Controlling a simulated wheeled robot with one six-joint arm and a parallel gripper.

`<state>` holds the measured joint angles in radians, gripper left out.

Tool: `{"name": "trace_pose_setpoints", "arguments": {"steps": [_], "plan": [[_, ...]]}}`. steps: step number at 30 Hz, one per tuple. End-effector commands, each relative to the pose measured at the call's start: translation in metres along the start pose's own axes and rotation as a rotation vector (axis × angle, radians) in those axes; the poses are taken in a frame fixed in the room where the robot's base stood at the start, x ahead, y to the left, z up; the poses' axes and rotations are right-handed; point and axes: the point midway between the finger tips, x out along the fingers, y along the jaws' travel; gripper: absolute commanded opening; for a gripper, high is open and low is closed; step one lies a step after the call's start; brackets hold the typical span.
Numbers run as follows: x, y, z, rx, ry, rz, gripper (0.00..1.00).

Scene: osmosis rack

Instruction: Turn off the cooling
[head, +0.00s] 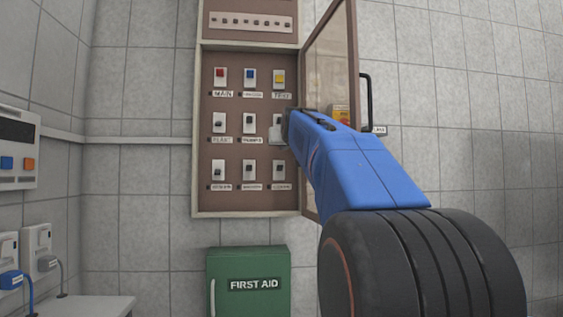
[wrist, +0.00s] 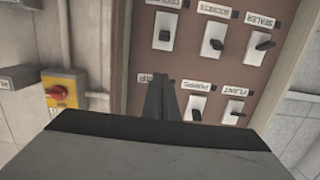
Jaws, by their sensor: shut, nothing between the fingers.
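The cooling switch is the bottom-right one of the panel in the head view (head: 278,169), a white plate with a dark lever. Its label is too small there to read surely. In the upside-down wrist view the matching switch (wrist: 164,32) is at the top, its label cut by the frame edge. Whether its lever is up or down I cannot tell. My gripper (head: 285,127) is shut and empty, in front of the middle row's right switch (head: 275,135), above the cooling switch. Its shut fingers (wrist: 164,97) partly hide that middle-row switch. Contact with it is unclear.
The cabinet (head: 197,140) is open, its glazed door (head: 329,60) swung out to the right, close beside my arm. A red knob on a yellow box (head: 341,114) is behind the door. A green first aid box (head: 248,265) is below. Neighbouring switches (head: 249,170) sit close by.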

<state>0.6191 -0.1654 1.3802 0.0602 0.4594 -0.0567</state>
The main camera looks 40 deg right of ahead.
Motion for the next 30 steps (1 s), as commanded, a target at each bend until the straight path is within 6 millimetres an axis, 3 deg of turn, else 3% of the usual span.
{"name": "trace_pose_setpoints", "arguments": {"steps": [14,30], "plan": [[0.006,0.002,-0.001,0.0,0.002,0.002,0.0],[0.078,0.002,-0.001,0.0,0.003,0.002,0.0]]}}
